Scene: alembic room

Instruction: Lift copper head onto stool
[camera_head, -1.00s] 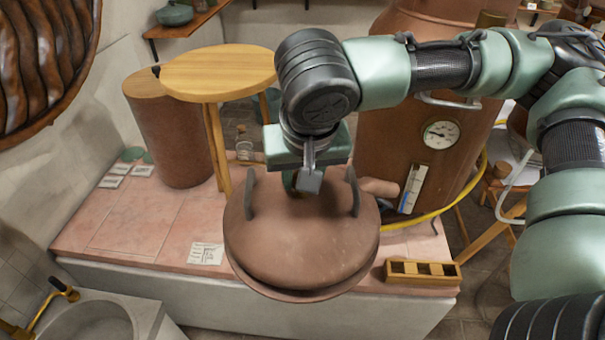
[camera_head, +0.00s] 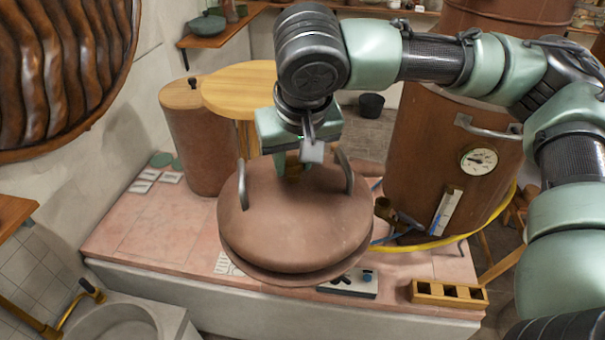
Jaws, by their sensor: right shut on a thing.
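The copper head (camera_head: 295,225) is a wide domed copper lid with a rim and two upright grey side handles. It hangs from my right gripper (camera_head: 303,160), which is at its top; the exact grip point is hidden behind the wrist. The head looks raised above the pink tiled bench and covers part of it. The wooden stool (camera_head: 235,85) has a round, bare light-wood top and stands behind the head to the left. The head covers most of its legs. My left gripper is not in view.
A copper cylinder (camera_head: 197,140) stands left of the stool. The large copper pot (camera_head: 430,150) with a gauge (camera_head: 479,161) stands right. A wooden block with compartments (camera_head: 448,293) and a small device (camera_head: 348,282) lie on the bench (camera_head: 150,230). A yellow hose (camera_head: 430,240) runs along the pot's base.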

